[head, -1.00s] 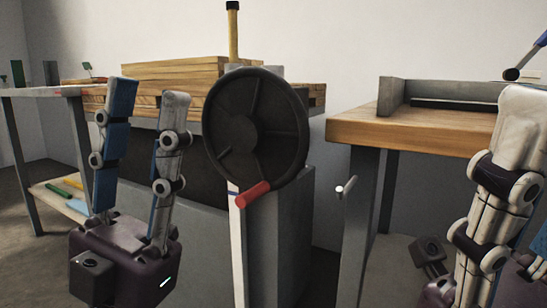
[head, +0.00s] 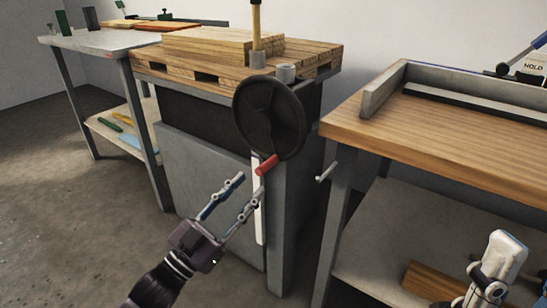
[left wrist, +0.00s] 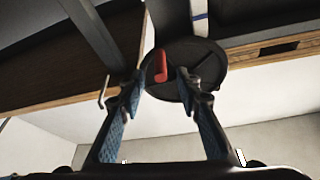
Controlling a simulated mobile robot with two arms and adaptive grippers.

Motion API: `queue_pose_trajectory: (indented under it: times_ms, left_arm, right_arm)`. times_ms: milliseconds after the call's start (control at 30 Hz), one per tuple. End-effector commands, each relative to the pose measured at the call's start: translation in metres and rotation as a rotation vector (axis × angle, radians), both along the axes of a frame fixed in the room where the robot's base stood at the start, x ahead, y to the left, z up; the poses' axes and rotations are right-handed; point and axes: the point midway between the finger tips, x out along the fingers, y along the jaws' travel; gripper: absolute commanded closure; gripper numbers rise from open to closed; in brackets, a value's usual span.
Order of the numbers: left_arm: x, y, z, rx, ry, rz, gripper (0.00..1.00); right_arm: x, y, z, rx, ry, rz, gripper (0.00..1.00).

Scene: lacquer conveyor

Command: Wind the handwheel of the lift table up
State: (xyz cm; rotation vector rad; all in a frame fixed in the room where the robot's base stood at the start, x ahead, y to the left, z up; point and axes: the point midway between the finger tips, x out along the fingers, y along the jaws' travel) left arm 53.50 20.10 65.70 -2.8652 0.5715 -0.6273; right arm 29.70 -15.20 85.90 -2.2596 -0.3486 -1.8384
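The lift table (head: 205,165) has a grey body with a dark handwheel (head: 268,112) on its near right corner. The wheel's red handle (head: 266,165) sticks out at its bottom; in the left wrist view the handle (left wrist: 160,66) appears between my fingertips. My left gripper (head: 247,190) is open and empty, just below and left of the handle, pointing at it. I see no contact. My right gripper (head: 496,262) is partly in view at the lower right, away from the wheel; its opening is unclear.
A wooden pallet (head: 322,60) with boards (head: 205,46) sits on the lift table. A wooden-topped bench (head: 440,132) stands close on the right, with a small lever (head: 326,172) at its left side. Another table (head: 85,42) stands at the left. Floor at lower left is clear.

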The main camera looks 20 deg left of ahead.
Motion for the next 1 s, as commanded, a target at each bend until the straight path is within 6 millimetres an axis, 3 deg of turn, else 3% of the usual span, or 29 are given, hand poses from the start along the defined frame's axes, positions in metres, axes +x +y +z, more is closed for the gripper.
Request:
queue_pose_trajectory:
  times_ms: [600,1000]
  left_arm:
    - [0.057,-0.027,0.025,-0.001,-0.005,-0.001,0.68]
    - [0.064,-0.031,0.029,-0.001,-0.003,-0.001,0.68]
  right_arm:
    - [0.003,0.002,0.004,-0.006,-0.050,-0.002,0.49]
    - [0.003,0.003,0.007,-0.008,-0.060,-0.002,0.49]
